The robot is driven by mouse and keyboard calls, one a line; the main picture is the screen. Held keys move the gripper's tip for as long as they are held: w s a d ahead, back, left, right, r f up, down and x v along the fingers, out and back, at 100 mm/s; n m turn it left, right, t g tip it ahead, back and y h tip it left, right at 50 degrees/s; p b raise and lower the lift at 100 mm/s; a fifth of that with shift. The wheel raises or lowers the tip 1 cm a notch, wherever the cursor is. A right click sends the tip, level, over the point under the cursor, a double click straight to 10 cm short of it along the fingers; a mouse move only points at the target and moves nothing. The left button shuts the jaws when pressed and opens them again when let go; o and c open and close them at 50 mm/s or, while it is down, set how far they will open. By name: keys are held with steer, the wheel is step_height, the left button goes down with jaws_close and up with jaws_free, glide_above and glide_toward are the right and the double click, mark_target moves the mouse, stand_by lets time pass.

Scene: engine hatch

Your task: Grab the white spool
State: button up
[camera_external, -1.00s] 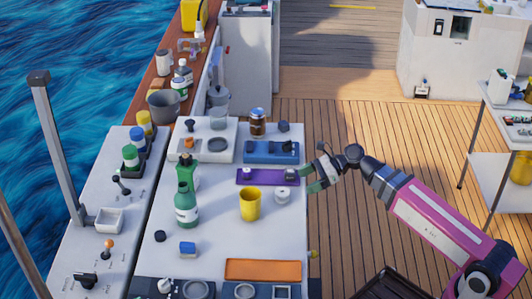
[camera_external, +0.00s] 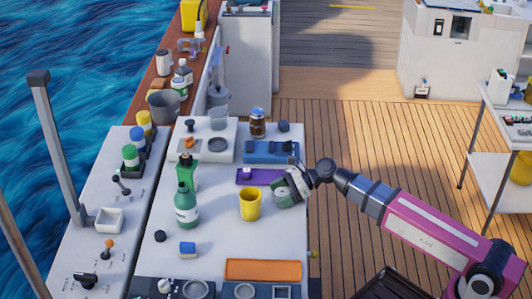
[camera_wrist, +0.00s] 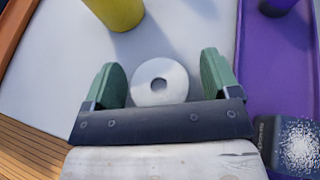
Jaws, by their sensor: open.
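The white spool (camera_wrist: 150,88) is a round white disc with a centre hole, lying on the light grey worktop (camera_wrist: 62,62). In the wrist view it sits between the two green fingers of my gripper (camera_wrist: 160,82), with a gap on each side. My gripper is open and not holding it. In the external view my gripper (camera_external: 287,188) is over the worktop's right edge and the spool (camera_external: 283,193) is largely hidden by it.
A yellow cup (camera_external: 250,205) stands close to the left of my gripper. A purple tray (camera_external: 246,176) lies just behind. Green bottles (camera_external: 186,205) stand left, and an orange tray (camera_external: 262,270) lies in front.

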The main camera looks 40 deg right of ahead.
mark_target(282, 195)
steer(key=c, duration=1)
steer(key=shift+r, duration=0.75)
steer(key=r, duration=0.2)
steer(key=s+r, duration=0.1)
steer(key=shift+a+r, duration=0.15)
steer(key=shift+a, duration=0.15)
steer(key=s+a+r, duration=0.4)
steer(key=s, duration=0.1)
steer(key=s+a+r, duration=0.2)
steer(key=s, duration=0.1)
steer(key=shift+a+r, duration=0.1)
steer(key=shift+a, duration=0.3)
